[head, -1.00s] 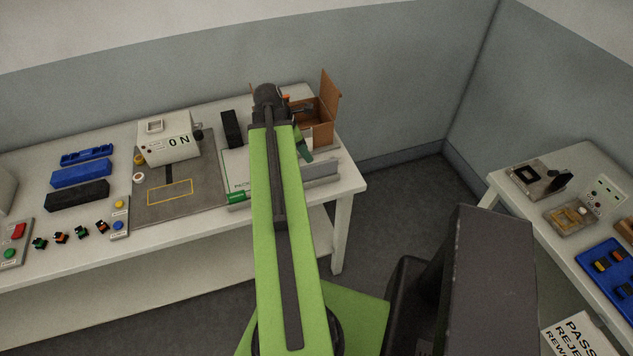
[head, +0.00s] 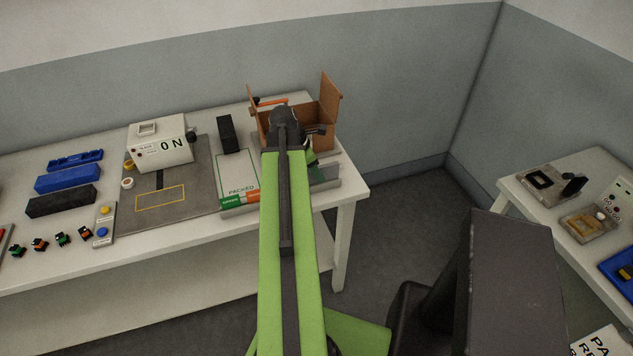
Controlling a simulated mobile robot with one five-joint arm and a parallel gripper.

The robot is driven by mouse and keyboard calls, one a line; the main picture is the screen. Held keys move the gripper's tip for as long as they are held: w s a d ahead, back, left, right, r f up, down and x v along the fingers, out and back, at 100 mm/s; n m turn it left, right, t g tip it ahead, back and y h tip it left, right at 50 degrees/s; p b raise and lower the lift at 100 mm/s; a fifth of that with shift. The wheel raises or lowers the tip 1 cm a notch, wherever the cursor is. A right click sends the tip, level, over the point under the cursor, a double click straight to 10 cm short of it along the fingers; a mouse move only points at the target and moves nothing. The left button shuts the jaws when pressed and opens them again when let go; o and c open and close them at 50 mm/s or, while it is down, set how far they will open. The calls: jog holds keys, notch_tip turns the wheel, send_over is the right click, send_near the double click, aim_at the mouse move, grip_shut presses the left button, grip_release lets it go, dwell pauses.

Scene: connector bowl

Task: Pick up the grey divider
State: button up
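A grey upright piece (head: 326,177), which looks like the divider or its holder, stands at the front right corner of the main table. Its left part is hidden behind my arm. My gripper (head: 312,157) is mostly hidden by my wrist and forearm. Only a small dark part shows, just behind the grey piece and in front of the open cardboard box (head: 325,118). I cannot tell whether the fingers are open or touch anything.
The box's flaps stand up. Left of my arm are a PACKED sheet (head: 237,172), a black block (head: 228,134), and a white machine (head: 160,143) on a grey mat (head: 196,185). Blue and black blocks lie farther left. A second table (head: 540,210) stands at right, across open floor.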

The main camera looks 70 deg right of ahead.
jog(key=shift+f, duration=0.25)
jog(key=shift+c, duration=0.3)
grip_shut()
dwell(0.4)
